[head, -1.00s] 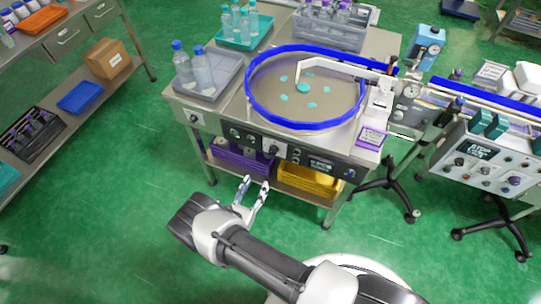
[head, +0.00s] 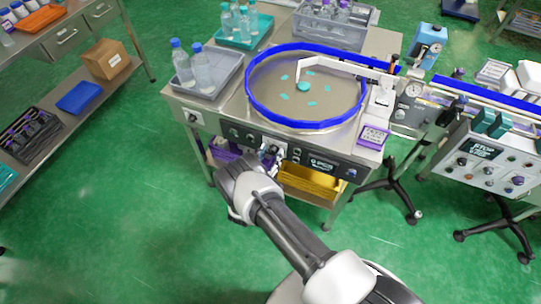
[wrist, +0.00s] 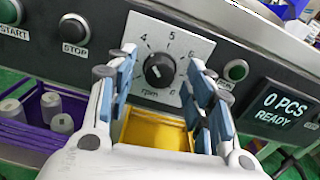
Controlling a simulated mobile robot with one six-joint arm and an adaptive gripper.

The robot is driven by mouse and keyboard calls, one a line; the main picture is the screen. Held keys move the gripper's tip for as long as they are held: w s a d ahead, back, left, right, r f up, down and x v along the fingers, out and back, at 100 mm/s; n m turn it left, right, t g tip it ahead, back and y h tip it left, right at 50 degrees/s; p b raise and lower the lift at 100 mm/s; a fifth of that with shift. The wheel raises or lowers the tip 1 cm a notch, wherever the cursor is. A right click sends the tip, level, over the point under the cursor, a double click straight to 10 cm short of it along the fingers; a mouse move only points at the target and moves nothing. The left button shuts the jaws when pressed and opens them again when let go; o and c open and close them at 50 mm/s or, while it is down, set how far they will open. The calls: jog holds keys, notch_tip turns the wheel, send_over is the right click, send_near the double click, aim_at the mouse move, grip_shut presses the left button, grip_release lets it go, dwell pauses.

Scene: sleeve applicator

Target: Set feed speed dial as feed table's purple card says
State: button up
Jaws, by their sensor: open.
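The feed speed dial (wrist: 159,70) is a black knob on a white plate marked "rpm", with 4, 5 and 6 readable around it; fingers hide part of the scale. I cannot tell surely where its pointer stands. My gripper (wrist: 161,64) is open in the wrist view, one blue-padded finger on each side of the knob, with nothing held. In the head view my gripper (head: 270,160) is at the front panel of the feed table (head: 215,110), mostly hidden by my wrist. The purple card (head: 374,136) lies at the table's front right corner; its writing is too small to read.
The START button (wrist: 10,11), STOP button (wrist: 74,29) and another green button (wrist: 236,70) flank the dial. A display (wrist: 285,104) reads "0 PCS READY". A yellow bin (head: 312,182) and a purple crate (wrist: 35,115) sit below the panel.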

jog(key=shift+c, duration=0.5)
jog(key=c, duration=1)
jog(key=shift+o, duration=0.2)
jog(key=shift+f+m, duration=0.1)
jog(key=shift+m, duration=0.3)
jog(key=m+b, duration=0.2)
jog(key=m, duration=0.1)
jog(key=m+b, duration=0.1)
jog(key=m, duration=0.4)
jog(key=shift+b, duration=0.3)
jog(key=m+b, duration=0.1)
jog(key=m, duration=0.3)
jog(key=shift+m, duration=0.4)
jog(key=shift+m+b, duration=0.45)
jog(key=shift+m, duration=1.55)
